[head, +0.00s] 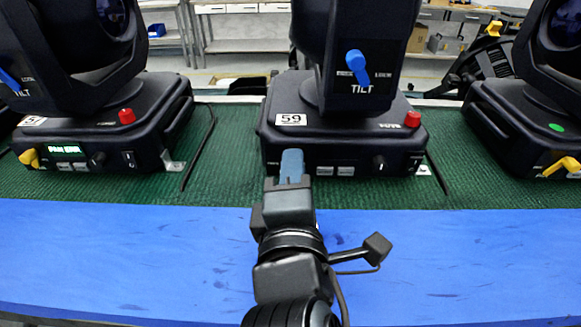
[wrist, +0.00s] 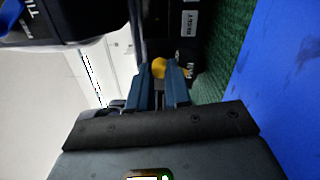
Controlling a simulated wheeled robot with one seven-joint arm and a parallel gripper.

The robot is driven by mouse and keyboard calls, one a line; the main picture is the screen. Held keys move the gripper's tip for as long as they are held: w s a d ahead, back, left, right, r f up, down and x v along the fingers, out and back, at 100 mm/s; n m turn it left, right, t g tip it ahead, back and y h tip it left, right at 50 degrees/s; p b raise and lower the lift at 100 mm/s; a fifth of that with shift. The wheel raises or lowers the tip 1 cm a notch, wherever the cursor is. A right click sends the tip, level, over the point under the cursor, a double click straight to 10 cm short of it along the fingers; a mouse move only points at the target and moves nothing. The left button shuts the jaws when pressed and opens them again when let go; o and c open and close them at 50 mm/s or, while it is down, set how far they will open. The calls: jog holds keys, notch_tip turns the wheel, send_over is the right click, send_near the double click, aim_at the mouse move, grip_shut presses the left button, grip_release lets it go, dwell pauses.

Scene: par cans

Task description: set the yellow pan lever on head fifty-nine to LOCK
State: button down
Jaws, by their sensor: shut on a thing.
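Head fifty-nine (head: 345,145) stands in the middle of the head view, with a "59" plate on its base. My gripper (head: 291,168) reaches to the front of that base and covers its yellow pan lever there. In the wrist view the yellow pan lever (wrist: 159,67) shows between the fingertips of my gripper (wrist: 160,78), which is shut on it. The fingers hide part of the lever, and I cannot tell which way it is set. A blue tilt lever (head: 356,62) sits on the yoke above, beside a "TILT" label.
Another head (head: 95,130) stands left, with a yellow lever (head: 30,158) and a lit display. A third head (head: 530,120) stands right, with its own yellow lever (head: 562,167). Dark cables lie on the green mat (head: 225,185). The blue front strip (head: 120,250) is clear.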

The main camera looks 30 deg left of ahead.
jog(key=shift+w+d+f+m, duration=0.1)
jog(key=shift+d+m, duration=0.05)
jog(key=shift+m, duration=0.25)
jog(key=c, duration=1.1)
grip_release()
jog(key=shift+o, duration=0.2)
jog(key=shift+b+v, duration=0.3)
jog(key=shift+v, duration=3.65)
